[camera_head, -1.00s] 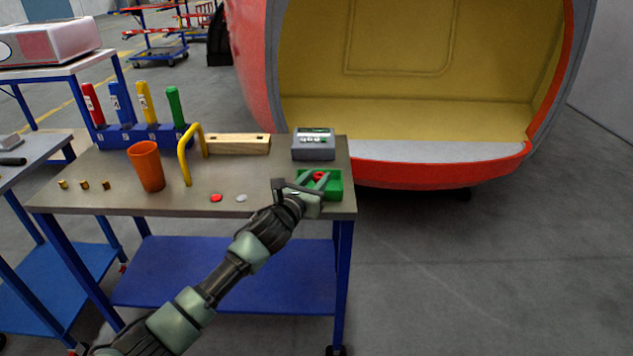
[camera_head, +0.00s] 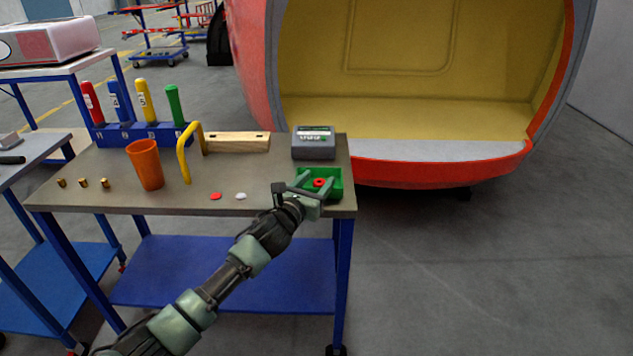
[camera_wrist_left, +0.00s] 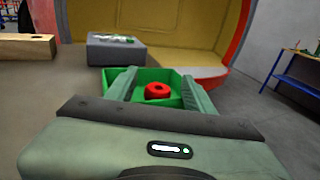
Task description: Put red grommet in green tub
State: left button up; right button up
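The red grommet (camera_head: 319,183) is a small ring inside the green tub (camera_head: 338,190), at the right front corner of the workbench. In the left wrist view the grommet (camera_wrist_left: 158,91) lies in the tub (camera_wrist_left: 150,73), with its hole visible. My left gripper (camera_head: 316,179) is open over the tub. Its fingers stand to either side of the grommet, with gaps showing in the left wrist view (camera_wrist_left: 159,85). The near wall of the tub is hidden behind the gripper. My right gripper is out of view.
A grey box (camera_head: 313,145) stands behind the tub. A red disc (camera_head: 215,196) and a white disc (camera_head: 241,196) lie to its left. A yellow handle (camera_head: 184,160), an orange cup (camera_head: 146,166) and a wooden block (camera_head: 238,143) stand farther left.

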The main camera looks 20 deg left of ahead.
pick_arm(q)
jog(key=shift+r, duration=0.1)
jog(key=shift+r+p, duration=0.35)
jog(key=shift+r, duration=0.05)
jog(key=shift+s+r, duration=0.1)
jog(key=shift+s, duration=0.15)
jog(key=s+a, duration=0.1)
jog(key=s, duration=1)
jog(key=shift+s+a+r, duration=0.2)
jog(key=shift+a+r, duration=0.1)
